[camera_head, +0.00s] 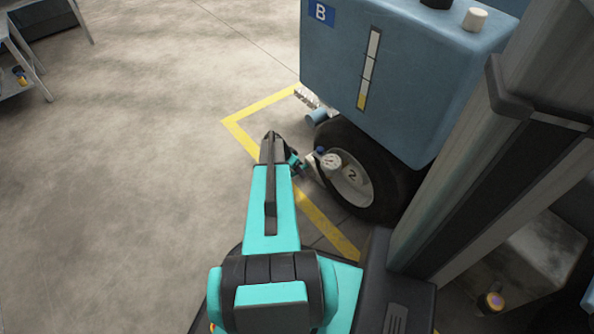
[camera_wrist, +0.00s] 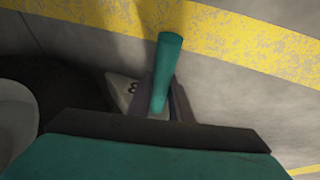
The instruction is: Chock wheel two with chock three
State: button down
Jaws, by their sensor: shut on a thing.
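Wheel two (camera_head: 352,183) is a black tyre with a pale hub marked 2, under the blue tank. In the wrist view the dark tyre (camera_wrist: 58,92) and its pale hub fill the left side. My gripper (camera_wrist: 163,95) is low on the floor side of the wheel, its dark fingers shut on the upright teal handle (camera_wrist: 170,52) of a chock. The chock's pale body (camera_wrist: 121,90) shows beside the fingers, close to the tyre. Its number looks like 3 or 8. Contact with the tyre cannot be told. In the head view my arm mostly hides the gripper.
The blue tank (camera_head: 385,75) with a B label overhangs the wheel. A yellow floor line (camera_head: 243,138) runs around the cart. A grey post stands at right. Open floor lies left, with a bench (camera_head: 22,62) far left.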

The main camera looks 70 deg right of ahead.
jog(key=shift+s+a, duration=0.35)
jog(key=shift+s, duration=0.2)
jog(key=shift+s+a, duration=0.3)
jog(key=shift+s, duration=0.2)
jog(key=c, duration=1.5)
grip_release()
jog(key=shift+c, duration=0.2)
jog(key=p+v, duration=0.4)
jog(key=v, duration=0.8)
jog(key=shift+a+r, duration=0.15)
jog(key=shift+r, duration=0.05)
jog(key=shift+w+a+r, duration=0.15)
jog(key=shift+w+r, duration=0.2)
jog(key=shift+r, duration=0.25)
